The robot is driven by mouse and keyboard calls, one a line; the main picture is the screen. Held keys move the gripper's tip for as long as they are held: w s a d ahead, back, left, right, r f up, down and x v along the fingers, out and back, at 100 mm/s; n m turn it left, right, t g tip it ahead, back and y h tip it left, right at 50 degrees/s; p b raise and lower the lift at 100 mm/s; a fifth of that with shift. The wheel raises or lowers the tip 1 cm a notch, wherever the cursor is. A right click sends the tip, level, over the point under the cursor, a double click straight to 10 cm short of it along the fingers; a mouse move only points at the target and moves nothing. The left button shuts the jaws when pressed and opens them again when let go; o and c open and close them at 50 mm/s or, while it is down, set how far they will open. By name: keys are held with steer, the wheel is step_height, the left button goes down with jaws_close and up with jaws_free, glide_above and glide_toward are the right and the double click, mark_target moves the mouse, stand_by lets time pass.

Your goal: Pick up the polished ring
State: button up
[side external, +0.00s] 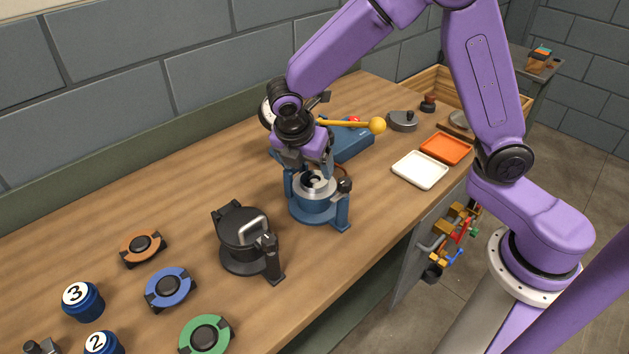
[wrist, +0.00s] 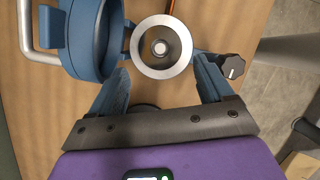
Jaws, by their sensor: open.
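The polished ring (side external: 316,193) is a bright silver band seated in the open blue casing (side external: 312,210). In the wrist view the ring (wrist: 161,72) shows as a pale annulus around a dark centre with a small round pin. My gripper (side external: 307,172) points down over the casing. In the wrist view my gripper (wrist: 161,66) is open, with blue fingers apart to the left and right of the ring. I see no firm contact with it. The casing's lid (wrist: 82,62) is swung open at the left, and a black knob (wrist: 232,66) sits at the right.
A closed dark casing (side external: 246,240) with a handle stands nearby. Behind my gripper is a blue box (side external: 350,147) with a yellow-ended lever (side external: 376,125). White (side external: 420,170) and orange (side external: 445,148) trays lie at the right. Coloured discs (side external: 169,288) and numbered blue jars (side external: 82,301) stand front left.

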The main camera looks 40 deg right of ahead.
mark_target(314, 180)
steer(key=shift+x, duration=2.85)
steer(key=shift+d+r, duration=0.1)
steer(key=shift+d, duration=0.1)
steer(key=shift+c, duration=0.3)
steer(key=c, duration=0.9)
